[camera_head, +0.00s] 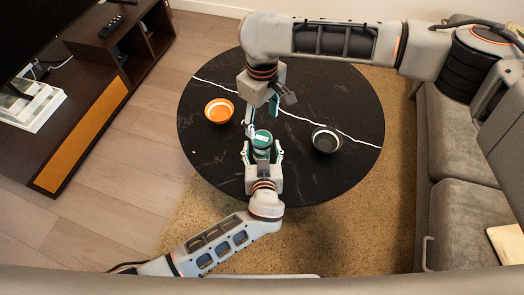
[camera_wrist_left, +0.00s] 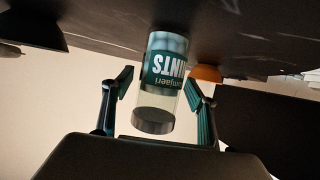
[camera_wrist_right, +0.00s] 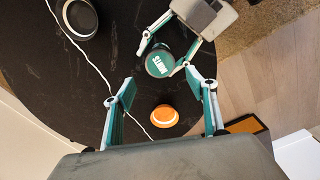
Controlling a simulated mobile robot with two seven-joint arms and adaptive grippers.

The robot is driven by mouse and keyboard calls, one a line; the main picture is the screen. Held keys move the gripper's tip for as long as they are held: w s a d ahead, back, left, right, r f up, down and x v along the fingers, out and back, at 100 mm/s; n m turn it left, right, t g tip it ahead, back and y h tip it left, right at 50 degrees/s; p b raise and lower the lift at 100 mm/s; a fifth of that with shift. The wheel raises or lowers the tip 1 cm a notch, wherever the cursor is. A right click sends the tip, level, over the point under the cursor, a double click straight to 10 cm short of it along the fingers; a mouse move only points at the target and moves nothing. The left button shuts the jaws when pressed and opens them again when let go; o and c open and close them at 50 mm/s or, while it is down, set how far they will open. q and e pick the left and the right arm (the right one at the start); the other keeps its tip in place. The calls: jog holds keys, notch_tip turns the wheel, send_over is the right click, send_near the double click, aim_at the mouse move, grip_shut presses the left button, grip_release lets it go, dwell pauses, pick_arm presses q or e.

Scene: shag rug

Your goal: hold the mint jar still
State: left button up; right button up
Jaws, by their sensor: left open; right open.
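The mint jar (camera_head: 262,139) has a green lid and stands on the round black table (camera_head: 215,160). In the left wrist view the jar (camera_wrist_left: 158,92) appears upside down, with a green label and pale mints inside. My left gripper (camera_head: 262,151) is open, with one finger on each side of the jar and gaps between fingers and jar. My right gripper (camera_head: 264,116) is open and empty above the table, just beyond the jar. In the right wrist view the jar's lid (camera_wrist_right: 160,63) shows past its fingertips, between the left gripper's fingers.
An orange bowl (camera_head: 219,111) sits on the table left of the jar, and a dark bowl with a pale rim (camera_head: 326,140) sits to its right. A grey sofa (camera_head: 462,140) stands at the right. A dark wooden cabinet (camera_head: 85,110) stands at the left.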

pick_arm(q)
grip_shut()
pick_arm(e)
jog(key=s+a+r+m, duration=0.2)
jog(key=a+r+m, duration=0.15)
jog(key=a, duration=0.25)
jog(key=m, duration=1)
send_over(262, 138)
jog(key=f, duration=0.3)
jog(key=shift+a, duration=0.35)
jog(key=shift+d+f, duration=0.4)
jog(key=shift+f, duration=3.85)
